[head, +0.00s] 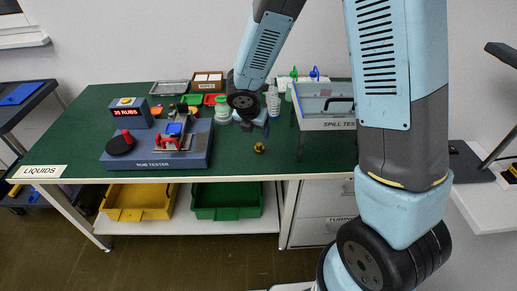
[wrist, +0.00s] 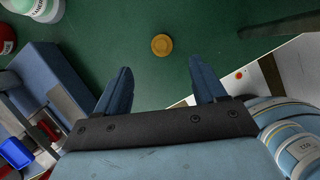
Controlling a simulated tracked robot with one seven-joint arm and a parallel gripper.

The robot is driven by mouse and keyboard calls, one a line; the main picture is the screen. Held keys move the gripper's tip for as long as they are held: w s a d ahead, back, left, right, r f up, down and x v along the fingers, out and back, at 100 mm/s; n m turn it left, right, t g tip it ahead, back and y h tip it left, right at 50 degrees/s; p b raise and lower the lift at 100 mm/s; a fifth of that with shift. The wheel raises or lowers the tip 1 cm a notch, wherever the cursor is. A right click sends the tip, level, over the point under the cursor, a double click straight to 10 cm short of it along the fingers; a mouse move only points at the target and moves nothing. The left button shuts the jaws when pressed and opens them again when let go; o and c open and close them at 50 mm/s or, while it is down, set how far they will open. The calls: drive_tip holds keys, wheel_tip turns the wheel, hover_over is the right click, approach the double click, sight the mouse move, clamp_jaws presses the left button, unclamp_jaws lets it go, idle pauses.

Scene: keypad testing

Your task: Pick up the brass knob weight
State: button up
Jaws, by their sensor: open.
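The brass knob weight (head: 259,148) is a small gold round piece standing on the green bench top, right of the rub tester, in the head view. In the wrist view the brass knob weight (wrist: 161,45) shows from above as a round disc, beyond the fingertips and roughly midway between them. My gripper (wrist: 160,77) is open, with two blue fingers apart and nothing between them. In the head view my gripper (head: 262,122) hangs above the bench, a little behind the weight and not touching it. Its fingers are hard to make out there.
The rub tester (head: 195,150) stands left of the weight. The spill test box (head: 325,125) stands to its right. White bottles (head: 222,112) stand behind. The green bench top (head: 235,168) is bare around the weight, and its front edge is near.

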hover_over(259, 144)
drive_tip(key=s, duration=0.2)
drive_tip(key=f, duration=0.5)
drive_tip(key=shift+w+a, duration=0.25)
drive_tip(key=shift+a, duration=0.15)
drive_tip(key=shift+s+x, duration=0.2)
drive_tip(key=shift+x, duration=2.35)
drive_tip(key=shift+a+f, duration=0.1)
drive_tip(key=shift+c, duration=0.5)
drive_tip(key=c, duration=1.1)
drive_tip(key=shift+c, duration=0.2)
